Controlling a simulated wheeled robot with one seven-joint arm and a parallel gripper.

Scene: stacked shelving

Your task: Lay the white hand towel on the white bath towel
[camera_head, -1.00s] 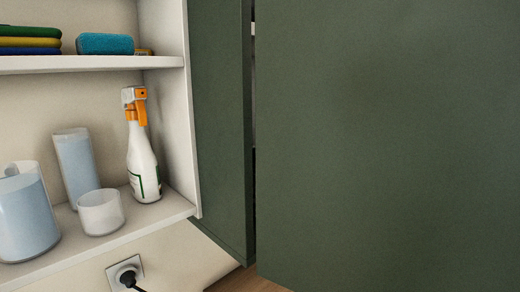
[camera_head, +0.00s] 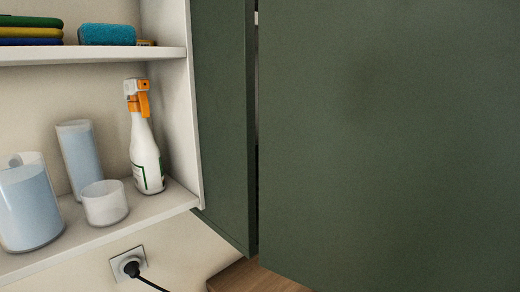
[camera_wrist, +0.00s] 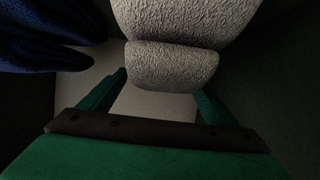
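In the wrist view, two pale, rough-textured folds of cloth lie one beyond the other: a larger upper one (camera_wrist: 185,18) and a smaller one (camera_wrist: 170,66) nearer my gripper. They look like white towelling in shade; I cannot tell whether they are the hand towel and the bath towel or parts of one towel. My gripper (camera_wrist: 162,84) has its green fingers spread wide, with the nearer fold just at or beyond their tips. No hold on it shows. Neither towel nor my gripper shows in the head view.
A dark blue cloth (camera_wrist: 45,40) is left of the pale folds. Dark green panels (camera_head: 390,140) fill the right. A plugged socket (camera_head: 128,264) is below.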

